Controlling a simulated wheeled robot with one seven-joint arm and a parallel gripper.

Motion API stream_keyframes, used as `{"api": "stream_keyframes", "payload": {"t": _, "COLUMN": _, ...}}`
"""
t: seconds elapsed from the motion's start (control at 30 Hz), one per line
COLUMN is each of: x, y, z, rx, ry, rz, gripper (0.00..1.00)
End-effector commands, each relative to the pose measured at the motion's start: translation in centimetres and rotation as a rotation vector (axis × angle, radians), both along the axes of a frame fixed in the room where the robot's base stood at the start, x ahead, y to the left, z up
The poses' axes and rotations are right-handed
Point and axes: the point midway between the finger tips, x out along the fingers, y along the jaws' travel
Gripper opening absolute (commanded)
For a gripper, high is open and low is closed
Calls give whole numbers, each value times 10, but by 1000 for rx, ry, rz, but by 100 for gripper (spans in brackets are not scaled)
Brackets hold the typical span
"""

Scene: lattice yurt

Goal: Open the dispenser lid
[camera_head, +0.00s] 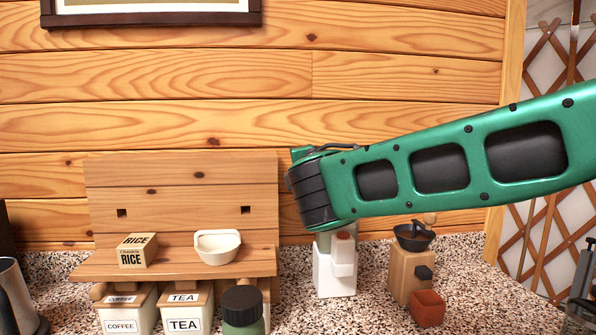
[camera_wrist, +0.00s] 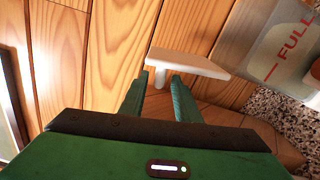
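The dispenser (camera_head: 335,268) is a white unit on the speckled counter in the head view; my arm hides its top. In the wrist view its clear vessel (camera_wrist: 265,45) with a red FULL mark is at upper right. The white lid (camera_wrist: 190,62) is a flat plate beside the vessel's edge, at an angle to it and seemingly raised; the hinge is not clear. My gripper (camera_wrist: 159,77) has its green fingers apart, one on each side of the lid's short white knob (camera_wrist: 160,80), with small gaps showing. The head view hides my fingers behind the arm.
To the left, a wooden shelf (camera_head: 180,264) holds a rice box (camera_head: 137,251) and white bowl (camera_head: 218,247), above coffee and tea canisters (camera_head: 183,310). A plank wall is behind.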

Motion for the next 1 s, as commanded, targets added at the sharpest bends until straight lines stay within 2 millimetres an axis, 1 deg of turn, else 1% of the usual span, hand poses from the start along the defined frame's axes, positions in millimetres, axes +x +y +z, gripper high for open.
{"api": "stream_keyframes", "payload": {"t": 0.03, "x": -11, "y": 0, "z": 1, "rx": 0, "ry": -1, "rz": 3, "gripper": 29}}
{"api": "stream_keyframes", "payload": {"t": 0.2, "x": -43, "y": -3, "z": 1, "rx": 0, "ry": -2, "rz": 2, "gripper": 29}}
{"api": "stream_keyframes", "payload": {"t": 0.3, "x": -59, "y": -5, "z": 0, "rx": 0, "ry": -1, "rz": 1, "gripper": 29}}
{"api": "stream_keyframes", "payload": {"t": 0.43, "x": -73, "y": -5, "z": 0, "rx": 0, "ry": 1, "rz": 2, "gripper": 29}}
{"api": "stream_keyframes", "payload": {"t": 0.6, "x": -80, "y": -6, "z": -1, "rx": 0, "ry": 1, "rz": 1, "gripper": 29}}
{"api": "stream_keyframes", "payload": {"t": 1.0, "x": -81, "y": -6, "z": -1, "rx": 1, "ry": 1, "rz": 1, "gripper": 29}}
